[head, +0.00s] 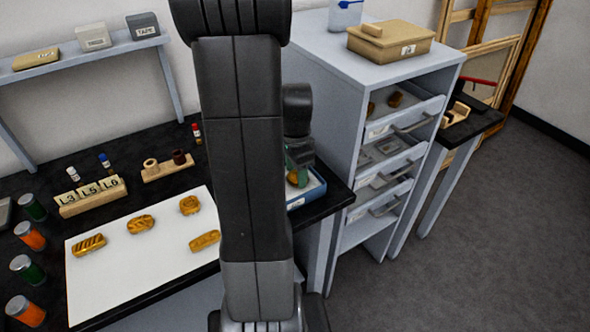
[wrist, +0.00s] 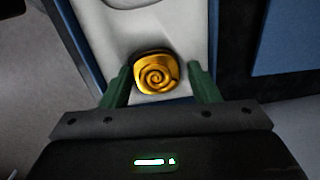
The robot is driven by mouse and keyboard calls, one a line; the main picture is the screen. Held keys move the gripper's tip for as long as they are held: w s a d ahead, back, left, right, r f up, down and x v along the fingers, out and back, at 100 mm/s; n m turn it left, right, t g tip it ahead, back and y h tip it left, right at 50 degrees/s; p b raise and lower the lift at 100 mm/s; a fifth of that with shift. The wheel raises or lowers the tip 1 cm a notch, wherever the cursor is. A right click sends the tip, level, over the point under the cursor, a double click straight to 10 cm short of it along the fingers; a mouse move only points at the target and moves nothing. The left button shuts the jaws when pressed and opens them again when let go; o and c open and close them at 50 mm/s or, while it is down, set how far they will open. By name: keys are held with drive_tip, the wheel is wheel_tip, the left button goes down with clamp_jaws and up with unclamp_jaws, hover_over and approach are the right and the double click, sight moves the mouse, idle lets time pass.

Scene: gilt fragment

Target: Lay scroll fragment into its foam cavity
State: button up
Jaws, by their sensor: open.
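The golden scroll fragment (wrist: 157,73), with a spiral on its top, sits in the wrist view on white foam (wrist: 186,35) inside a blue-edged tray. A dark edge shows along its upper left; I cannot tell how deep it sits. My gripper (wrist: 158,86) is open, with one green finger on each side of the fragment; contact is unclear. My arm hides much of the tray.
Several gold fragments lie on a white mat (head: 140,275) at left. A wooden block with labels (head: 91,197) and several jars stand near it. A grey drawer cabinet (head: 345,75) stands close right of the tray. Grey floor (head: 480,220) is open at right.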

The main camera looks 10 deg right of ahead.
sight(296, 174)
drive_tip(key=shift+s+a+f, duration=0.15)
drive_tip(key=shift+s+f, duration=0.45)
drive_tip(key=shift+f, duration=0.15)
wheel_tip(296, 174, up, 14)
drive_tip(key=p, duration=0.1)
drive_tip(key=shift+w+d+f+p, duration=0.2)
drive_tip(key=shift+w+p, duration=0.15)
drive_tip(key=shift+c, duration=0.3)
idle(0.8)
